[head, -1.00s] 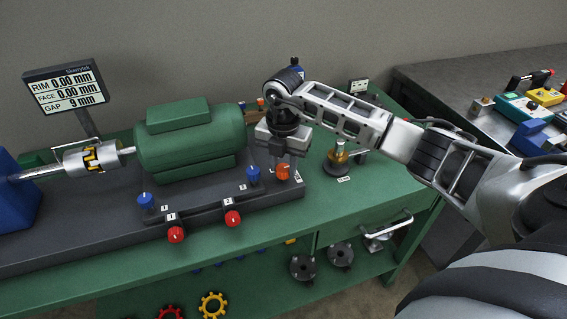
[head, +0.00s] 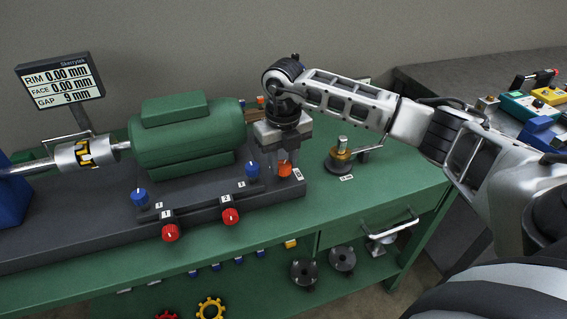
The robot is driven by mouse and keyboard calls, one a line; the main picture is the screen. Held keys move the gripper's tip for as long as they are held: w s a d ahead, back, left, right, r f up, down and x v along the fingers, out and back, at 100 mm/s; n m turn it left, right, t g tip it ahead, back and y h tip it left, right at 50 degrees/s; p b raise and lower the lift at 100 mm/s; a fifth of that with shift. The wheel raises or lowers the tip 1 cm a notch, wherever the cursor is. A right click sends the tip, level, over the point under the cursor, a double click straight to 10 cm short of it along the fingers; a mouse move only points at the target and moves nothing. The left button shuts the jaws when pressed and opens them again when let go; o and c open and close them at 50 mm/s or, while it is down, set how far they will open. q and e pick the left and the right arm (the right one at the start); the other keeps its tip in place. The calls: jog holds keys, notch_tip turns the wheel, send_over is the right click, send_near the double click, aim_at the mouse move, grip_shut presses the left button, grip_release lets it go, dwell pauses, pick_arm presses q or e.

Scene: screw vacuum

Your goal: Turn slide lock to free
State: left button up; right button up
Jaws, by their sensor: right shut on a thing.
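My right gripper (head: 286,160) points down at the right end of the dark base plate (head: 215,208), beside the green motor (head: 190,140). It is shut on an orange knob (head: 285,170), which I take to be the slide lock; the fingers partly cover it, and I cannot read its setting. A small white label (head: 298,174) lies just right of the knob. My left gripper is not in view.
Blue knobs (head: 140,197) and red knobs (head: 170,232) stand along the base. A brass-and-steel fixture (head: 341,155) stands right of the gripper. The display (head: 60,82) reads rim 0.00, face 0.00, gap 9 mm.

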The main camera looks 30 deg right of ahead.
aim_at(283, 164)
jog(key=n+b, duration=0.1)
jog(key=n, duration=0.3)
jog(key=shift+b, duration=0.3)
jog(key=shift+n+b, duration=0.5)
jog(key=shift+n, duration=1.2)
jog(key=shift+w+r, duration=0.1)
jog(key=o, duration=1)
jog(key=shift+c, duration=0.2)
notch_tip(283, 164, up, 16)
